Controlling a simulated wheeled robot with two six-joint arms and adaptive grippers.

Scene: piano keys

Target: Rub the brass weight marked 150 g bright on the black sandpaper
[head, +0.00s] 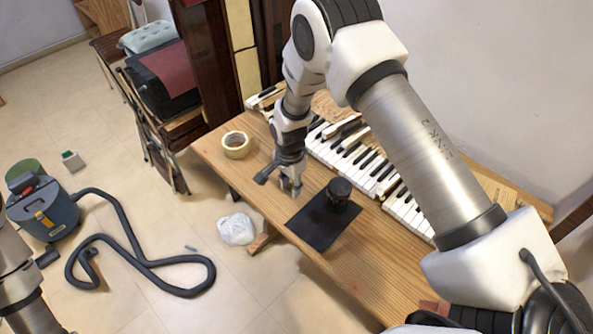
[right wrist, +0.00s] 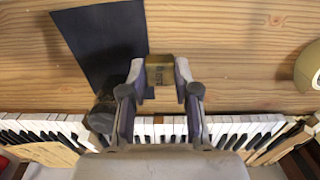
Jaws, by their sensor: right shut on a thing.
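The black sandpaper (head: 318,228) lies flat on the wooden bench, and it also shows in the right wrist view (right wrist: 100,40). My right gripper (head: 290,188) points down just left of the sandpaper in the head view. In the right wrist view my right gripper (right wrist: 160,85) is shut on a small block-like brass weight (right wrist: 160,70). The weight has dark marks on its face, too small to read. It appears beside the sandpaper's edge; whether it touches the bench I cannot tell. My left gripper is out of view.
A dark round object (head: 340,190) stands at the sandpaper's far right part. Piano keys (head: 360,165) run along the bench's back. A vacuum cleaner (head: 45,212) and white bag (head: 238,229) are on the floor.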

